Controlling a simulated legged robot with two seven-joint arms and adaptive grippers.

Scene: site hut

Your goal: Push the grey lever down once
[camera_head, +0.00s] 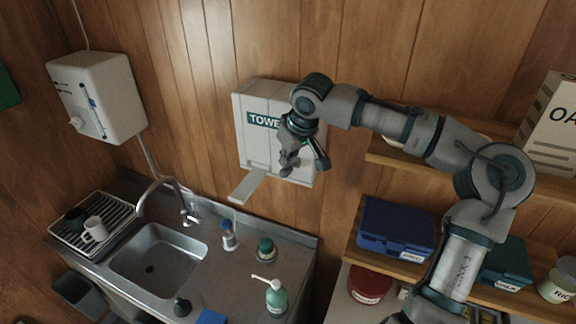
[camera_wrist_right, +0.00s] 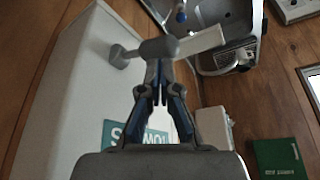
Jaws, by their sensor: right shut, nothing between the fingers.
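The grey lever (camera_wrist_right: 128,53) sticks out from the front face of the white towel dispenser (camera_wrist_right: 70,95), and its rounded end lies just beyond my fingertips. In the head view the dispenser (camera_head: 252,148) hangs on the wood wall above the counter; there the lever is hard to separate from my gripper. My right gripper (camera_head: 290,163) is in front of the dispenser's right half, shut and empty. In the wrist view its fingertips (camera_wrist_right: 159,68) overlap the lever's lower edge; I cannot tell whether they touch. My left gripper is not in view.
A pale flat strip (camera_head: 247,186) juts out below the dispenser. Below are a sink (camera_head: 160,255) with a tap, and a counter with a green soap bottle (camera_head: 276,298). Shelves with a blue box (camera_head: 395,228) stand right, behind my arm. A white wall unit (camera_head: 97,95) hangs left.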

